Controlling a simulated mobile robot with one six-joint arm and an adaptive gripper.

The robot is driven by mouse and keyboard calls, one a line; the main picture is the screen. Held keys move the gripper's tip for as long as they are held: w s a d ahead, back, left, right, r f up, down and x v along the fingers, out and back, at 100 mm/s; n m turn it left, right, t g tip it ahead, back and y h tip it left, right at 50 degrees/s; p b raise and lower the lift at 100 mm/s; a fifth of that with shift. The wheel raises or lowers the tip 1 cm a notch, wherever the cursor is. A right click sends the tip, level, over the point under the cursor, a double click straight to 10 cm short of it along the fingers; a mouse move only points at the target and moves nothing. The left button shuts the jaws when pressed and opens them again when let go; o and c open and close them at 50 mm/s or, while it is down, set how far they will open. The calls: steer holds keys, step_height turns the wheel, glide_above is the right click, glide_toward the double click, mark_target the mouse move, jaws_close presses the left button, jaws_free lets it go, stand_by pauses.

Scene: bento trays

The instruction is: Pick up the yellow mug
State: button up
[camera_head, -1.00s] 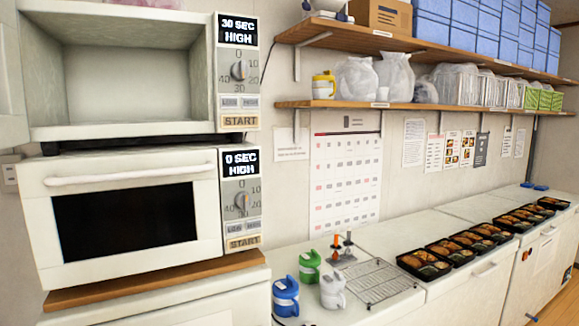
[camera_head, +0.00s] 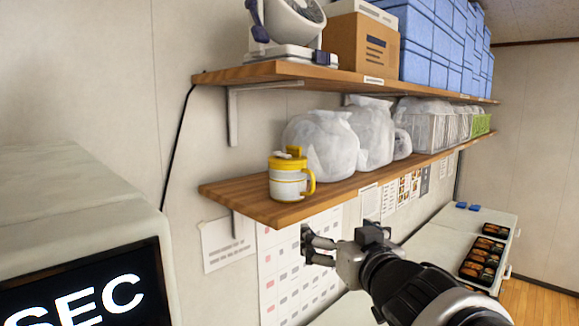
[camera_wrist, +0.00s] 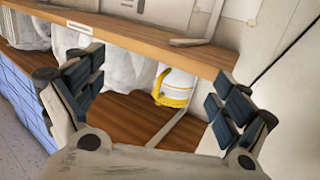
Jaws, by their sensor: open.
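The yellow mug (camera_head: 287,188) has a white band around its body, a yellow lid and a yellow handle on its right. It stands upright near the left end of the lower wooden shelf (camera_head: 262,212). My gripper (camera_head: 318,246) is below and in front of that shelf, to the lower right of the mug, and is apart from it. In the wrist view my gripper (camera_wrist: 157,88) is open and empty, with its fingers spread wide. The mug (camera_wrist: 176,84) shows beyond the gap between the fingers, partly hidden by a wooden board.
White plastic bags (camera_head: 322,146) stand right behind and beside the mug. The upper shelf (camera_head: 262,74) runs above, with a cardboard box (camera_head: 362,48) and blue boxes (camera_head: 432,42). Food trays (camera_head: 482,262) lie on the counter.

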mark_target(295, 186)
steer(key=a+r+n+y+p, duration=0.1)
steer(key=a+r+y+p, duration=0.15)
steer(key=r, duration=0.35)
steer(key=x, duration=1.3)
steer(key=shift+w+a+p, duration=0.15)
steer(key=shift+a+p, duration=0.05)
steer(key=shift+p, duration=0.1)
steer(key=x, duration=0.1)
steer(key=p+x, duration=0.1)
steer(key=x, duration=0.3)
steer(key=shift+w+a+r, duration=0.15)
steer(key=shift+r, duration=0.2)
steer(key=shift+s, duration=0.25)
steer(key=shift+c, duration=0.3)
steer(key=shift+w, duration=0.1)
steer(key=shift+c, duration=1.4)
steer(key=c, duration=1.2)
steer(key=shift+r, duration=0.2)
steer(key=shift+c, duration=0.2)
